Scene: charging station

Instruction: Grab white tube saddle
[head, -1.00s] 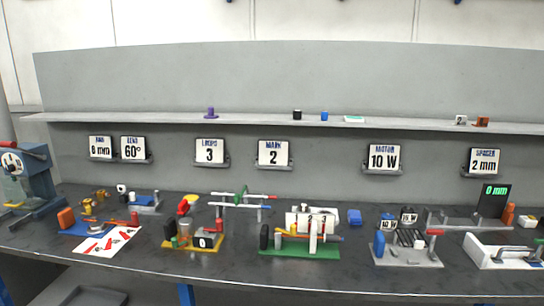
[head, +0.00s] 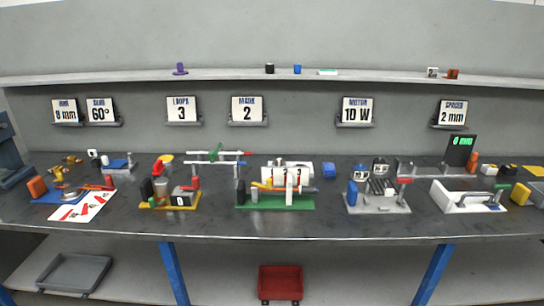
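No part is plainly recognisable as the white tube saddle at this size. Neither of my grippers shows in the view.
The dark bench (head: 330,222) carries several fixtures: a yellow-based one (head: 155,206), a green-based one (head: 300,203), a grey one (head: 380,206) and a white tray (head: 470,206). Below are a red bin (head: 281,283) and a grey tray (head: 75,271).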

